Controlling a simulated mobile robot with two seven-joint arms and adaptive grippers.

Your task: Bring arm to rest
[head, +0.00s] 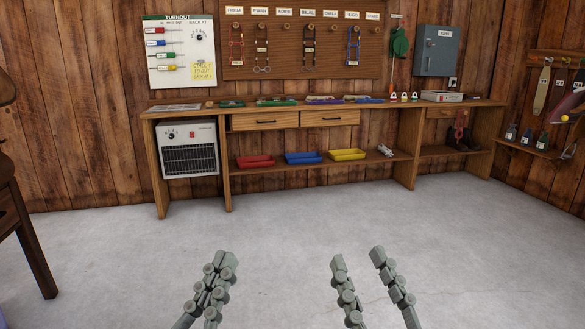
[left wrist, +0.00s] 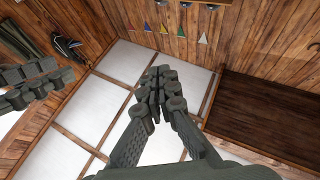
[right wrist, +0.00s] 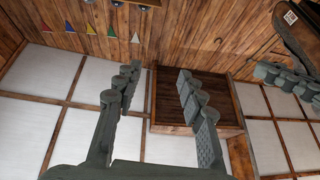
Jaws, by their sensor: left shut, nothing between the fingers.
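My left gripper (head: 222,262) is low in the head view, left of centre, with its fingers together and nothing between them. In the left wrist view its fingers (left wrist: 160,78) also meet at the tips. My right gripper (head: 358,254) is low and right of centre in the head view, with its two fingers apart and empty. The right wrist view shows the same gap between its fingers (right wrist: 157,75). Both grippers are raised in front of me over the grey floor, apart from each other and touching nothing.
A wooden workbench (head: 370,106) stands along the back wall, with a heater (head: 189,149) under its left end. Red (head: 255,161), blue (head: 303,157) and yellow (head: 347,154) trays lie on its lower shelf. A dark wooden piece of furniture (head: 22,225) is at the left edge. The floor (head: 300,215) between is clear.

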